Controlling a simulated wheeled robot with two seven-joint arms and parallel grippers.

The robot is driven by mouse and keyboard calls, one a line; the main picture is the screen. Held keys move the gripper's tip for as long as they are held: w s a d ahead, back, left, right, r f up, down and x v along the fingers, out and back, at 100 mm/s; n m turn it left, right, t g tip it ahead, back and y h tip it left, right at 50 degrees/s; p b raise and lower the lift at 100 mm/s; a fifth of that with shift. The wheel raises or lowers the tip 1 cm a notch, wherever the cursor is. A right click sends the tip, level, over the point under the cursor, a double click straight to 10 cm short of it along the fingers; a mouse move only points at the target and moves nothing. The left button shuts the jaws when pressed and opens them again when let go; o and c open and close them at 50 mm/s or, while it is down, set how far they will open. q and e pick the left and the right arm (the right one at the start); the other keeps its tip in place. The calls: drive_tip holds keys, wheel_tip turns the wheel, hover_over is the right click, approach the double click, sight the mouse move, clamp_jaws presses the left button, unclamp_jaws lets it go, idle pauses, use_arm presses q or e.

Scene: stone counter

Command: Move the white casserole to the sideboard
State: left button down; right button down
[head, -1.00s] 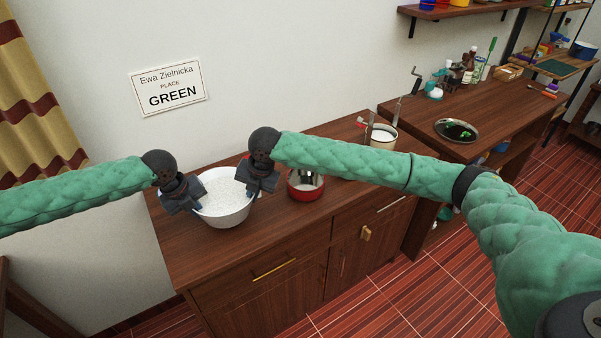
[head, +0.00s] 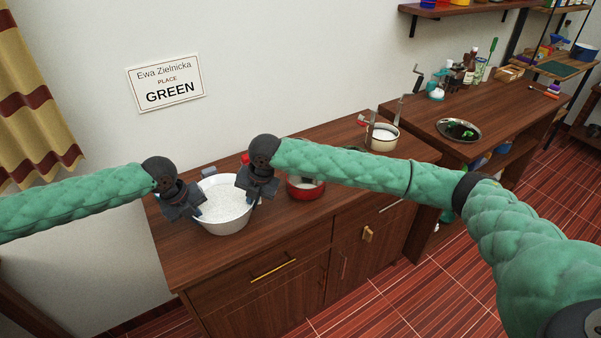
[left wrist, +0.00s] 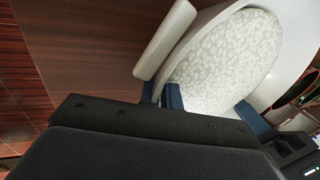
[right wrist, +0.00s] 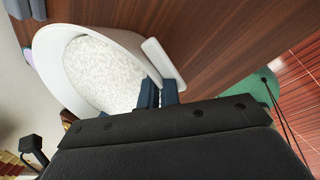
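The white casserole (head: 222,222), with a pale speckled filling, is over the left part of the wooden sideboard top in the head view; I cannot tell if its base touches the wood. My left gripper (head: 183,206) is at its left side. In the left wrist view the left fingers (left wrist: 162,97) are closed at a white handle (left wrist: 165,40). My right gripper (head: 256,192) is at its right side. In the right wrist view the right fingers (right wrist: 159,94) are closed at the other handle (right wrist: 165,65). The grippers partly hide both handles in the head view.
The sideboard (head: 250,250) also holds a red pot (head: 305,190), partly hidden by my right arm, and a light pot (head: 382,138) farther right. A grey item (head: 208,172) stands behind the casserole. A second table (head: 480,110) holds a dark plate (head: 458,130) and bottles.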

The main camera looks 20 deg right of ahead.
use_arm(q)
drive_tip(key=c, duration=2.1)
unclamp_jaws()
drive_tip(key=shift+w+a+f, duration=0.1)
drive_tip(key=shift+a+f, duration=0.2)
use_arm(e)
drive_tip(key=c, duration=2.1)
unclamp_jaws()
drive_tip(key=shift+w+d+f, duration=0.1)
drive_tip(key=shift+d+f, duration=0.1)
drive_tip(key=shift+d, duration=0.05)
use_arm(q)
drive_tip(key=o, duration=0.4)
drive_tip(key=shift+r, duration=0.1)
use_arm(e)
drive_tip(key=o, duration=0.4)
drive_tip(key=shift+r, duration=0.1)
use_arm(q)
drive_tip(key=shift+o, duration=0.4)
drive_tip(key=shift+d, duration=0.2)
use_arm(e)
drive_tip(key=shift+o, duration=0.4)
drive_tip(key=shift+a, duration=0.15)
use_arm(q)
drive_tip(key=shift+r, duration=0.1)
